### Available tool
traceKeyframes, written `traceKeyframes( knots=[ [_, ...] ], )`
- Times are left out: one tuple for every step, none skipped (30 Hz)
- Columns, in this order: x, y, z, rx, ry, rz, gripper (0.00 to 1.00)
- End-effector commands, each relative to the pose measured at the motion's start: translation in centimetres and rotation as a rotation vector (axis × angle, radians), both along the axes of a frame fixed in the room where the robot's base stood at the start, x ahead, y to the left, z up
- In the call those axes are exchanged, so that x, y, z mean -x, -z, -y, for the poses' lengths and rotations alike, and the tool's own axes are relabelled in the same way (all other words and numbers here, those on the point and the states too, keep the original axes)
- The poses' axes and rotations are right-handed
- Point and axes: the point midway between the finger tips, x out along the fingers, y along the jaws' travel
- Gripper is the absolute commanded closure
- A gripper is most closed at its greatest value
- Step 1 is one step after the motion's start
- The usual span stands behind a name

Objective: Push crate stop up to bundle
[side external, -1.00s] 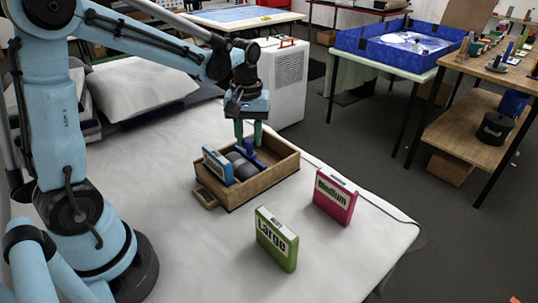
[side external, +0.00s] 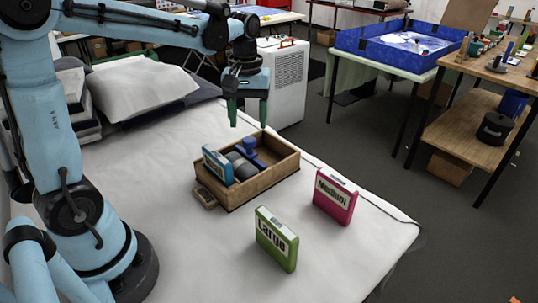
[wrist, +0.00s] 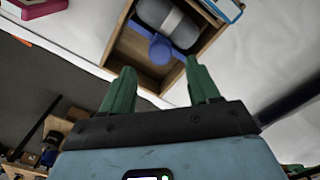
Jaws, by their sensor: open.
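The wooden crate (side external: 274,178) stands on the white-covered table. A blue stop (side external: 251,148) with an upright knob is inside it. A grey rolled bundle (side external: 241,166) lies between the stop and a blue box (side external: 217,165) at the crate's left end. In the wrist view the stop (wrist: 160,48) sits close beside the bundle (wrist: 168,18), which has a lighter band. I cannot tell whether they touch. My gripper (side external: 247,122) is open and empty above the crate's far side, its green fingers apart and clear of the stop.
A green box marked Large (side external: 276,240) and a pink box marked Medium (side external: 335,197) stand on the table right of the crate. A pillow (side external: 143,95) lies behind left. A white appliance (side external: 281,82) stands beyond the table. The table's front is clear.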

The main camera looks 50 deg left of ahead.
Motion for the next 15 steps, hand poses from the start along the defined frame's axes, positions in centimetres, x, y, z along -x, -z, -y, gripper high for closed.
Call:
traceKeyframes(
  knots=[
    [0.0, -0.9, 0.0, 0.000, 0.000, 0.000, 0.39],
    [0.0, -1.5, 0.0, 0.000, 0.000, 0.000, 0.39],
    [0.0, -2.2, 0.0, 0.000, 0.000, 0.000, 0.39],
    [0.0, -2.6, 0.0, 0.000, 0.000, 0.000, 0.39],
    [0.0, -3.1, 0.0, 0.000, 0.000, 0.000, 0.39],
    [0.0, -3.8, 0.0, 0.000, 0.000, 0.000, 0.39],
    [0.0, -4.2, 0.0, 0.000, 0.000, 0.000, 0.39],
    [0.0, -4.6, 0.0, 0.000, 0.000, 0.000, 0.39],
    [0.0, -5.1, 0.0, 0.000, 0.000, 0.000, 0.39],
    [0.0, -5.4, 0.0, 0.000, 0.000, 0.000, 0.39],
    [0.0, -5.7, 0.0, 0.000, 0.000, 0.000, 0.39],
    [0.0, -6.0, 0.0, 0.000, 0.000, 0.000, 0.39],
    [0.0, -6.3, 0.0, 0.000, 0.000, 0.000, 0.39],
    [0.0, -6.5, 0.0, 0.000, 0.000, 0.000, 0.39],
    [0.0, -6.7, 0.0, 0.000, 0.000, 0.000, 0.39]
  ],
)
